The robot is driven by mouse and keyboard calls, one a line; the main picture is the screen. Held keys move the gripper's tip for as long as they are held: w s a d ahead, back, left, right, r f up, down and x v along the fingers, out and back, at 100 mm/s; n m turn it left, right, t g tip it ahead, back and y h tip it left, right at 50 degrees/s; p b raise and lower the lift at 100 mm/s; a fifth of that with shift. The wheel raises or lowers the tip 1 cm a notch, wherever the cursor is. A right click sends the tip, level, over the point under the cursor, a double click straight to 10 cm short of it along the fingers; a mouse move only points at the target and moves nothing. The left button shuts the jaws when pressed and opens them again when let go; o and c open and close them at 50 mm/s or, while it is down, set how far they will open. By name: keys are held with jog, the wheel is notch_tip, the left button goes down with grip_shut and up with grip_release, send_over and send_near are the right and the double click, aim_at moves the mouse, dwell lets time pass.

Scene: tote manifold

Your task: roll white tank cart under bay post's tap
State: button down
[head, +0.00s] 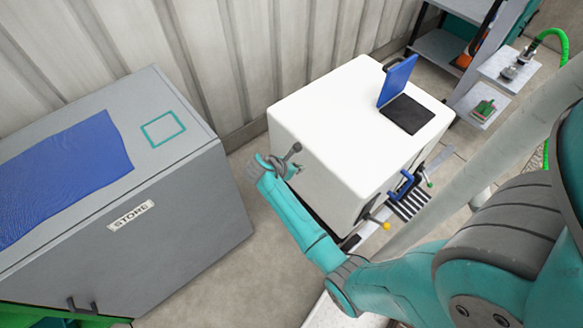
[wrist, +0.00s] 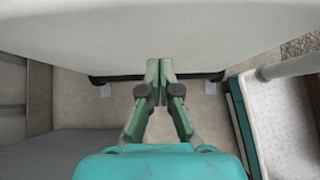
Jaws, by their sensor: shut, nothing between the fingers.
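The white tank cart (head: 325,115) stands in the middle of the head view, a large white box with a raised blue lid (head: 397,80) beside a black top opening (head: 408,114). A blue-handled fitting (head: 405,184) and a yellow knob (head: 385,225) show low on its right-hand side. My gripper (head: 291,155) is beside the tank's left face, shut and empty. I cannot identify the bay post's tap for certain.
A grey cabinet marked STORE (head: 180,200) with a blue mat (head: 65,175) stands at left, across a strip of bare floor (head: 235,270). A ribbed wall (head: 200,50) runs behind. Shelves (head: 440,48) and a green hose (head: 555,36) are at the upper right. A pale pole (head: 480,150) slants across the right.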

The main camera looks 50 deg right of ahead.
aim_at(313, 162)
jog(key=shift+s+d+f, duration=0.1)
jog(key=shift+s+d, duration=0.1)
jog(key=shift+d, duration=0.55)
jog(key=shift+s+d+f, duration=0.15)
jog(key=shift+d, duration=0.65)
jog(key=shift+s+d+f, duration=0.1)
jog(key=shift+s+d, duration=0.1)
jog(key=shift+d, duration=0.55)
